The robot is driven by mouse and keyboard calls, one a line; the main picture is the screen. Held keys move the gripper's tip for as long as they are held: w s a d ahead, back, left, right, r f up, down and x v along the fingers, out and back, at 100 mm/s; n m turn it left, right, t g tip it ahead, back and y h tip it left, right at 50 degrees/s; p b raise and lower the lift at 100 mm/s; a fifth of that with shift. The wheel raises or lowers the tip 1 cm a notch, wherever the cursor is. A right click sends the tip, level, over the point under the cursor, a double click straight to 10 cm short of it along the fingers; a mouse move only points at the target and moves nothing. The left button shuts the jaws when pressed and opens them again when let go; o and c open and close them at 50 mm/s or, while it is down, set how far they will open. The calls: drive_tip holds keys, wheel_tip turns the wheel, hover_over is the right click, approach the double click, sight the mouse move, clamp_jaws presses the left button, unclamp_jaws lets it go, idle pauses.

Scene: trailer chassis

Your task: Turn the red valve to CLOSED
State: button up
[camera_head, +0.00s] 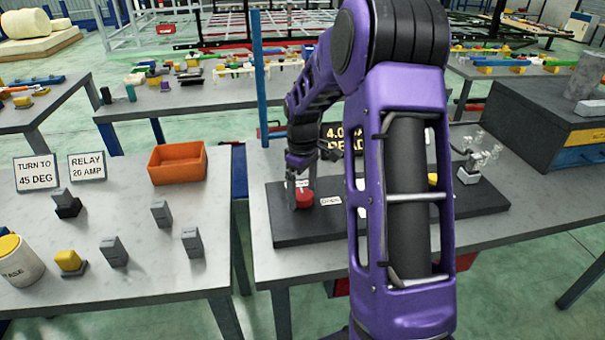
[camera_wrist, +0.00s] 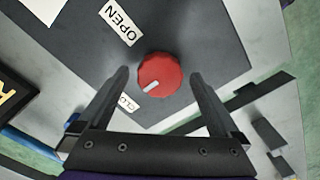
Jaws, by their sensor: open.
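The red valve (camera_head: 303,198) is a round knob on a dark board on the right-hand table. In the wrist view the red valve (camera_wrist: 162,70) sits between the two fingers, with a gap visible on each side. Its white mark points to the lower left, roughly toward a label starting "CLO" (camera_wrist: 126,102), partly hidden by the left finger. The OPEN label (camera_wrist: 120,22) lies to the upper left. My gripper (camera_wrist: 159,74) is open, pointing down at the valve. In the head view my gripper (camera_head: 301,178) is just above the valve, its fingers hard to make out.
The dark board (camera_head: 284,225) also carries a small grey fixture (camera_head: 469,172) at its right. A sign behind it is partly hidden by my arm. A blue post (camera_head: 259,80) stands behind the board. The left table holds an orange bin (camera_head: 178,163) and several small blocks.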

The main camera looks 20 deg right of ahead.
sight(302, 194)
wheel_tip(302, 194, up, 17)
drive_tip(key=shift+p, duration=0.4)
drive_tip(key=shift+r, duration=0.1)
drive_tip(key=shift+a, duration=0.1)
